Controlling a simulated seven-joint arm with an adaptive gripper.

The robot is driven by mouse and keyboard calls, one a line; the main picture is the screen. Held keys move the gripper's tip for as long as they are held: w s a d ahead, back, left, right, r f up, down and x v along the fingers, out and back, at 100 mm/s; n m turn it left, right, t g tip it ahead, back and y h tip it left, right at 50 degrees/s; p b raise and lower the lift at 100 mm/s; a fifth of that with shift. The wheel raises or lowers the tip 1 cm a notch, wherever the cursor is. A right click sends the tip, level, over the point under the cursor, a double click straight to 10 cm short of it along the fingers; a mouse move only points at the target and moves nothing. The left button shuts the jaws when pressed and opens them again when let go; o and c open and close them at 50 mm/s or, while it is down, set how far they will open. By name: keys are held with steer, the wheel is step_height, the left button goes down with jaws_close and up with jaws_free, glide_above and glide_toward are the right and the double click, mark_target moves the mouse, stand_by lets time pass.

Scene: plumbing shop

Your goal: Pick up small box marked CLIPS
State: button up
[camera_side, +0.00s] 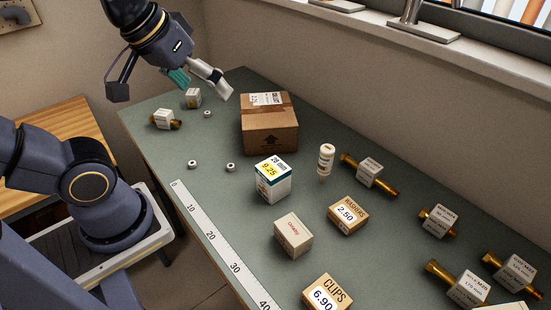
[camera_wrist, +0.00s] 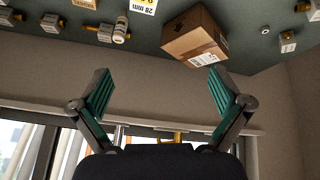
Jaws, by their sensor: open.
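The small box marked CLIPS (camera_side: 325,293) is tan with a white price label reading 6.90. It sits at the bottom of the side view, partly cut off by the frame edge, on the green bench top. I cannot make it out in the wrist view. My gripper (camera_side: 203,82) is high above the far end of the bench, well away from the CLIPS box. In the wrist view my gripper (camera_wrist: 156,92) has its two green-padded fingers wide apart with nothing between them.
A large cardboard box (camera_side: 270,132) stands near my gripper, also in the wrist view (camera_wrist: 193,36). A 28 mm box (camera_side: 272,183), a WASHERS box (camera_side: 348,215), a white box (camera_side: 293,238) and a bottle (camera_side: 326,160) stand mid-bench. Brass fittings (camera_side: 369,172) line the right. A ruler (camera_side: 220,244) edges the front.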

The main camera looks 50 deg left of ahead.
steer(key=w+d+g, duration=0.2)
steer(key=w+d, duration=0.5)
steer(key=d, duration=0.2)
steer(key=m+g, duration=0.4)
glide_above(328, 296)
step_height(328, 296, down, 14)
steer(key=f, duration=1)
steer(key=shift+a+f, duration=0.25)
steer(key=shift+f, duration=0.1)
steer(key=f, duration=0.5)
steer(key=shift+d+f, duration=0.25)
steer(key=shift+f, duration=0.05)
steer(key=c, duration=1.2)
steer(key=shift+c, duration=0.2)
